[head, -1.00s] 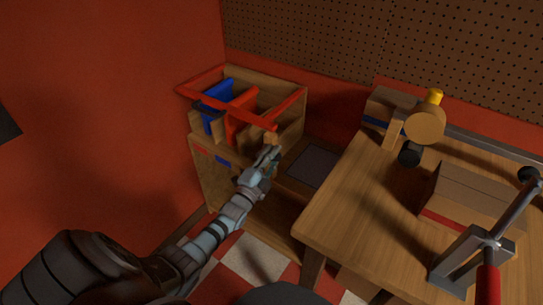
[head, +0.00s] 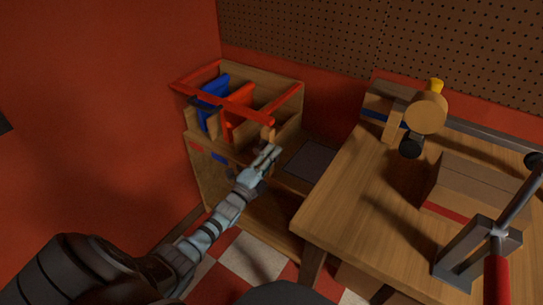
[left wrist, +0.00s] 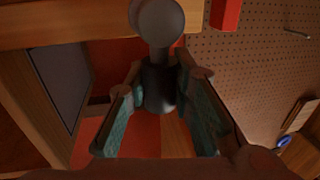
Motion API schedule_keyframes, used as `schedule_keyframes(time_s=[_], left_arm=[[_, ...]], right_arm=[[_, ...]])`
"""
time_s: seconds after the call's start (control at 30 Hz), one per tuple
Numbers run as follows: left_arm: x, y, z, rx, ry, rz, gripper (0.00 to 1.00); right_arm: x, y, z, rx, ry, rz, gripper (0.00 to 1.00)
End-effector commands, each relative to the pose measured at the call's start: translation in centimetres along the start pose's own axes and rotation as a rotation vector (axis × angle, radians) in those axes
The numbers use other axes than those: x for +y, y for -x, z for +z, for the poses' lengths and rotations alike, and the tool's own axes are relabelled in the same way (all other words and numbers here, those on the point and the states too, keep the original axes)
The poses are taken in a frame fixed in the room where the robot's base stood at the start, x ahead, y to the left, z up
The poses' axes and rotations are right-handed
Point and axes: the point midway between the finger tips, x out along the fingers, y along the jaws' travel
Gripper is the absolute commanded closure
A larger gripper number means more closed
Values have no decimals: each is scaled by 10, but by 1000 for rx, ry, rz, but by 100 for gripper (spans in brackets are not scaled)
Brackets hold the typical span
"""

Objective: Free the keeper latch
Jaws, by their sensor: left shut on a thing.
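My left gripper (head: 270,152) is at the front right corner of the wooden cabinet, just below the red frame (head: 228,106) on its top. In the left wrist view, its two fingers (left wrist: 160,100) stand on either side of a dark cylindrical handle (left wrist: 158,85) with a round grey end (left wrist: 157,20). The gripper is shut on this handle. I cannot tell whether the handle is the keeper latch itself. In the head view the gripper hides most of the handle. My right gripper is not in view.
Blue (head: 212,88) and red (head: 238,112) panels stand in the cabinet (head: 204,172). A wooden table (head: 345,200) stands to the right, bearing a brown box (head: 470,182) and a lever clamp (head: 470,248). A pegboard (head: 300,40) covers the back wall.

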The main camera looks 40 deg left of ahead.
Motion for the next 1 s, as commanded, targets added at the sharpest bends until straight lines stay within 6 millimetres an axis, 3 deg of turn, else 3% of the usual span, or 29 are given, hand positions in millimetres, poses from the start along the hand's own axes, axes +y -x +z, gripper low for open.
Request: schedule_keyframes(time_s=[0.1, 0.13, 0.27, 0.57, 0.67, 1.0], left_arm=[[3, 2, 0, 0, -5, 7, 100], [3, 2, 0, 0, -5, 7, 77], [2, 1, 0, 0, -4, 7, 57], [1, 2, 0, 0, -2, 3, 57], [2, 12, 0, 0, -3, 5, 57], [2, 100, 0, 1, -2, 8, 57]], right_arm=[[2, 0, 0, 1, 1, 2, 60], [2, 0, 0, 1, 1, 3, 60], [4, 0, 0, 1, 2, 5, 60], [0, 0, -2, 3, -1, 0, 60], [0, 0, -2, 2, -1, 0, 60], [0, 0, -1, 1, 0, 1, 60]])
